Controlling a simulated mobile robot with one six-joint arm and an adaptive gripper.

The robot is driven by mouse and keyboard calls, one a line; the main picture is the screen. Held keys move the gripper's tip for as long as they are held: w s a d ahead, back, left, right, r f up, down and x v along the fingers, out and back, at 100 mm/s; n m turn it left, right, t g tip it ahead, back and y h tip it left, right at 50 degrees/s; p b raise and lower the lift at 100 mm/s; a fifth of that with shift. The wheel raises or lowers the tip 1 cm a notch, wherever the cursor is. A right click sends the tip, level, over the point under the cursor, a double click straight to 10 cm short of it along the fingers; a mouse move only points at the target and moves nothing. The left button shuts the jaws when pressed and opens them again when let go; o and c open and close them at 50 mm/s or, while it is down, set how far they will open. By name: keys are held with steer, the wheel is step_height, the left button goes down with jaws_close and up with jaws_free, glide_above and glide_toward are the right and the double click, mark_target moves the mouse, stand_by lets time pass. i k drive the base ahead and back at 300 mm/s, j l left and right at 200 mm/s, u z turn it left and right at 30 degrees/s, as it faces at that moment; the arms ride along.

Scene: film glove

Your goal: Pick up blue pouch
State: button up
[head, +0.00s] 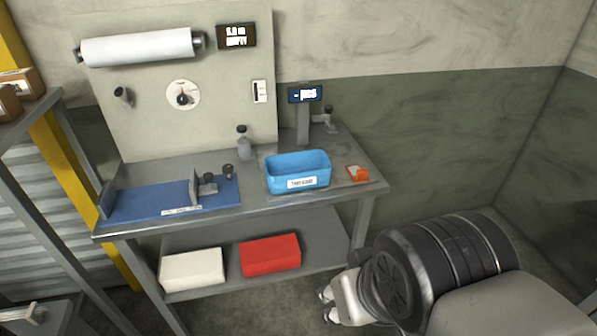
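I cannot make out a blue pouch in this view. A blue open bin (297,183) with a white label on its front stands on the right half of the workbench; its inside looks blue and I cannot tell whether anything lies in it. A flat blue mat (150,203) covers the left part of the bench. My gripper (327,305) is at the lower middle, low in front of the bench's right end and apart from the bin. Only small fingertips show, partly hidden by my arm, so its opening is unclear.
The metal workbench (375,187) carries small fittings and an orange item (357,173) at its right. A white box (192,268) and a red box (270,254) lie on the lower shelf. A rack (45,215) stands at left. A white roll (137,46) hangs on the back panel.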

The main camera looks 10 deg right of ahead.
mark_target(300, 170)
steer(key=i+j+z, duration=0.1)
steer(key=z, duration=0.3)
steer(key=i+j+z, duration=0.1)
steer(key=z, duration=0.3)
steer(key=i+j+z, duration=0.1)
steer(key=i+j, duration=0.25)
steer(key=j, duration=0.25)
steer(key=i+j+z, duration=0.15)
steer(key=i+j, duration=0.2)
steer(key=j, duration=0.3)
steer(key=i+j+z, duration=0.15)
steer(key=j, duration=0.2)
